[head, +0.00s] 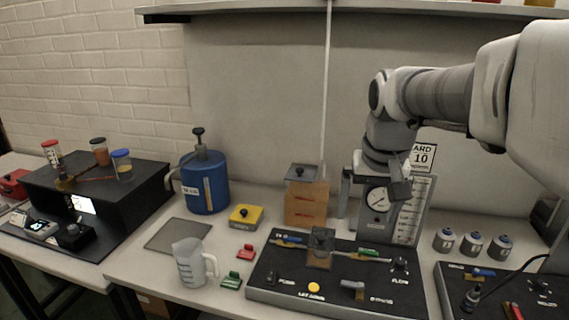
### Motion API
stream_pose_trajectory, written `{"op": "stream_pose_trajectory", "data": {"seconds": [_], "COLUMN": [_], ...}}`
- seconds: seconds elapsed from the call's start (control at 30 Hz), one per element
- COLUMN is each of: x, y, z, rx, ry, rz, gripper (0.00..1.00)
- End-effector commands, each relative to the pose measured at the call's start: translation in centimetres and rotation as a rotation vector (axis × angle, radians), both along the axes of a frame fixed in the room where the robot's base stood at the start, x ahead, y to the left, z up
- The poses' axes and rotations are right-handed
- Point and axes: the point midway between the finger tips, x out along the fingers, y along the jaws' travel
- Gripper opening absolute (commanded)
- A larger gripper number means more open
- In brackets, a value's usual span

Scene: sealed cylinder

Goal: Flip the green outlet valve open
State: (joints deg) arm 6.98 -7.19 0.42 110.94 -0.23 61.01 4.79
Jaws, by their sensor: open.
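The green valve handle (369,252) sits at the back of the black control panel (262,284), right of a small clear chamber (321,243). It lies roughly along a thin pale pipe; its exact angle is too small to tell. A blue valve handle (289,239) is on the chamber's left side. My gripper (393,186) is open and empty, in the air above and behind the green handle, in front of the round gauge (377,199). It is apart from the handle and partly hides the gauge stand.
A second black panel (453,279) with a cable stands at the right, near several grey canisters (472,245). A clear jug (193,264), red and green clips (231,281) and a blue tank (204,183) stand left. A knob (399,264) is close to the green handle.

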Motion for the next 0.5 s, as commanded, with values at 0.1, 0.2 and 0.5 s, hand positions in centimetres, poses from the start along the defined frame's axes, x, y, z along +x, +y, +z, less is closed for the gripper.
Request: {"op": "stream_pose_trajectory", "data": {"seconds": [0.1, 0.2, 0.5], "x": [3.7, 6.5, 13.6], "y": [-1.6, -3.0, -7.4], "z": [0.0, -0.6, -4.4], "rx": [0.011, 0.02, 0.05], "ry": [0.052, 0.09, 0.202], "rz": [-0.044, -0.079, -0.18], "gripper": [1.0, 1.0, 1.0]}}
